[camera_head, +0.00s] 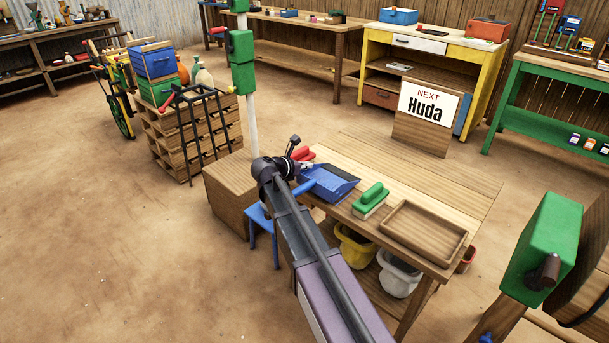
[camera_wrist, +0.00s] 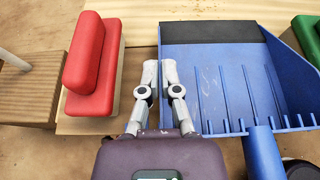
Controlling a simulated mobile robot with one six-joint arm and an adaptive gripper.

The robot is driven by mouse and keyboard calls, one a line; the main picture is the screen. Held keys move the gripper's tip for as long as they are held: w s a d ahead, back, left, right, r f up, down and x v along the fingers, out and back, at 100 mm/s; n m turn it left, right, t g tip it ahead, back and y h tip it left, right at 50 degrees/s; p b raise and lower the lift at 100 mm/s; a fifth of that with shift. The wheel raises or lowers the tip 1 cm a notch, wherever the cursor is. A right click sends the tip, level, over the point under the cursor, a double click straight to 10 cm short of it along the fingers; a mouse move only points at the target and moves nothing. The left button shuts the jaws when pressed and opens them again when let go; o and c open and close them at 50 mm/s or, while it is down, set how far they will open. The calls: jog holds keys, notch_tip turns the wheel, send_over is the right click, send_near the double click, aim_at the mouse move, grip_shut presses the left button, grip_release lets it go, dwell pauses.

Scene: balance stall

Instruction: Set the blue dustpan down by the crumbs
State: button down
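The blue dustpan (camera_head: 332,186) is at the near left part of the wooden table (camera_head: 455,190). It fills the right half of the wrist view (camera_wrist: 225,80), its dark lip away from me and its handle (camera_wrist: 262,152) towards me. My gripper (camera_wrist: 160,68) is at the dustpan's left side wall, one finger on each side, and looks shut on that wall. I cannot tell whether the dustpan touches the tabletop. Small pale specks show on its floor; I cannot tell if they are crumbs.
A red brush (camera_wrist: 90,65) lies left of the dustpan. A green brush (camera_head: 371,198) and a wooden tray (camera_head: 424,232) are to its right. A blue stool (camera_head: 262,222) and buckets (camera_head: 355,247) stand below.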

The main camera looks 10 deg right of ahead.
aim_at(312, 171)
jog(key=shift+f+b, duration=1.05)
jog(key=shift+f, duration=0.3)
jog(key=shift+f, duration=0.15)
jog(key=c, duration=0.8)
grip_release()
jog(key=shift+r, duration=0.25)
jog(key=p+v, duration=0.4)
jog(key=v, duration=0.8)
jog(key=shift+p, duration=0.35)
